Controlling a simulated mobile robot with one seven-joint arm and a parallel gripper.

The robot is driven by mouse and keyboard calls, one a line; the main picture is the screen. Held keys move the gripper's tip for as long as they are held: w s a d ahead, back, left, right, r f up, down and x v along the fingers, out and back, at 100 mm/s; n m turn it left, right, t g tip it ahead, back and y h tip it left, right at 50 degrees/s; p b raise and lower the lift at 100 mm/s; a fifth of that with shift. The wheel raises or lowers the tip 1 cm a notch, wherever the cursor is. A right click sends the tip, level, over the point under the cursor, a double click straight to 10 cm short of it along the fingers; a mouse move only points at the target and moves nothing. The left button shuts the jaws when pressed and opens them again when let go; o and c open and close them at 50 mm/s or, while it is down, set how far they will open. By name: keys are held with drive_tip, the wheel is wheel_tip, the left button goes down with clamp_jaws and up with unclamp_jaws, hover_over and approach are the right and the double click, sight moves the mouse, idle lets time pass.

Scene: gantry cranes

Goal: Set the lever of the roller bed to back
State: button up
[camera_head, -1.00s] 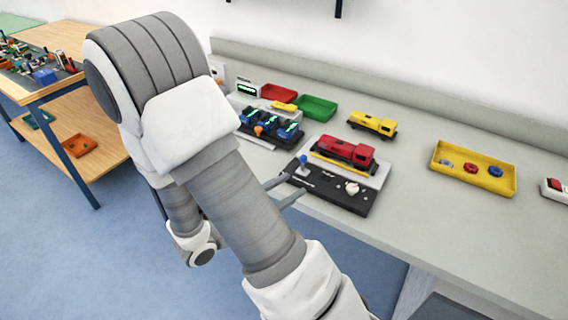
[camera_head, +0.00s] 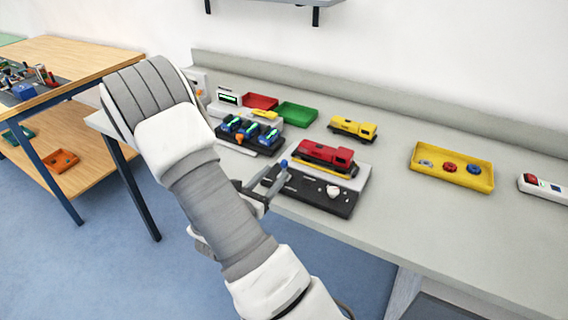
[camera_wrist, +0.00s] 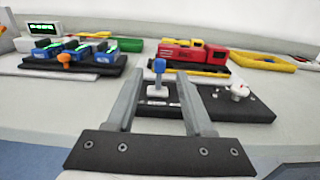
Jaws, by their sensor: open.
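The roller bed (camera_head: 343,203) is a dark panel with a pale bed behind it, on the grey bench. A red locomotive (camera_head: 325,157) rests on it. Its lever (camera_head: 283,165) has a blue knob and stands near the panel's left end. In the wrist view the lever (camera_wrist: 158,80) stands upright between my fingers as seen, beyond the fingertips or level with them; I cannot tell which. A white knob (camera_wrist: 238,88) sits right of it. My gripper (camera_head: 268,188) is open, at the panel's left front; its fingers also show in the wrist view (camera_wrist: 160,88).
Left of the roller bed is a dark unit with blue blocks (camera_head: 243,132). Behind are a red tray (camera_head: 260,101), a green tray (camera_head: 297,113) and a yellow locomotive (camera_head: 353,129). A yellow tray (camera_head: 452,168) stands right. Bench space between is clear.

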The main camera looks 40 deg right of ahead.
sight(282, 165)
drive_tip(key=x, duration=0.6)
drive_tip(key=shift+c, duration=0.3)
clamp_jaws()
